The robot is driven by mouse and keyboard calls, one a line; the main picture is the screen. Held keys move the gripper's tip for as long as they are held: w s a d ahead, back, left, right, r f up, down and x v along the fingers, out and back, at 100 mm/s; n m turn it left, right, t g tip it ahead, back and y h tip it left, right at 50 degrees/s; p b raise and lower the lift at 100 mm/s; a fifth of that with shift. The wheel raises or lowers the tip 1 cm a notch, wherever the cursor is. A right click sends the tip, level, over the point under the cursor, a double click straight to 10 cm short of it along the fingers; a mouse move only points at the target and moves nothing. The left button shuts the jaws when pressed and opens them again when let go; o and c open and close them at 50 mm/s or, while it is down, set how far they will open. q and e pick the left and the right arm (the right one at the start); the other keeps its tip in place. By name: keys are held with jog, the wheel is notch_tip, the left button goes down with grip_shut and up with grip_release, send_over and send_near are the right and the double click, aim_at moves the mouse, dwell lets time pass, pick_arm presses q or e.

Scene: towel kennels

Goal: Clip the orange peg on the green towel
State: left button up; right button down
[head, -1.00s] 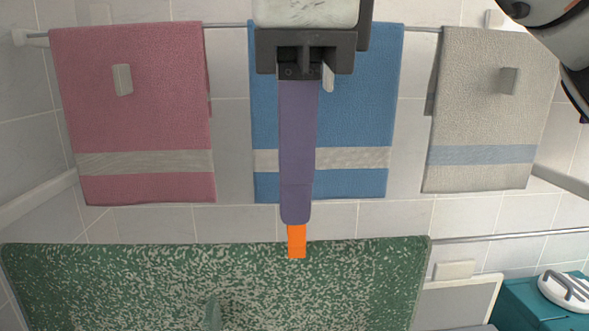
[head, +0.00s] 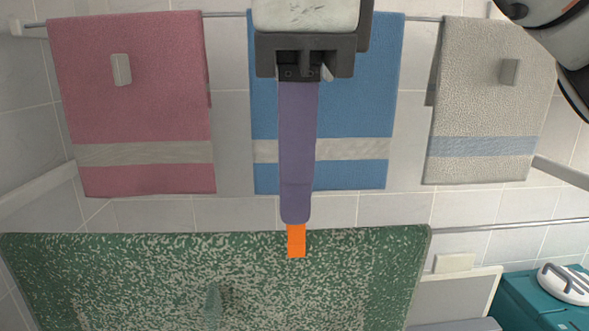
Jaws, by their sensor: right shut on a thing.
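The green towel (head: 130,275), speckled with pale grey, spreads across the lower left and middle of the head view; its top edge runs nearly level. My right gripper (head: 296,213) points down the middle of the view with long purple fingers, shut on the orange peg (head: 296,243). Only the peg's lower part shows below the fingertips; the rest is hidden. The peg overlaps the towel's top edge in the picture; I cannot tell whether it touches. My left gripper is not in view.
A pink towel (head: 130,105), a blue towel (head: 355,110) and a grey towel (head: 480,90) hang from a rail on the tiled wall behind. A second rail (head: 510,225) runs right from the green towel. A teal box (head: 525,305) stands lower right.

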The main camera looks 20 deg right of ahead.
jog(key=shift+f, duration=0.15)
jog(key=shift+w+f, duration=0.1)
jog(key=shift+f, duration=0.3)
dwell(0.4)
jog(key=c, duration=1.1)
grip_release()
jog(key=shift+r, duration=0.15)
notch_tip(320, 180, up, 3)
jog(key=shift+f+p, duration=0.15)
jog(key=shift+p, duration=0.95)
jog(key=shift+r, duration=2.55)
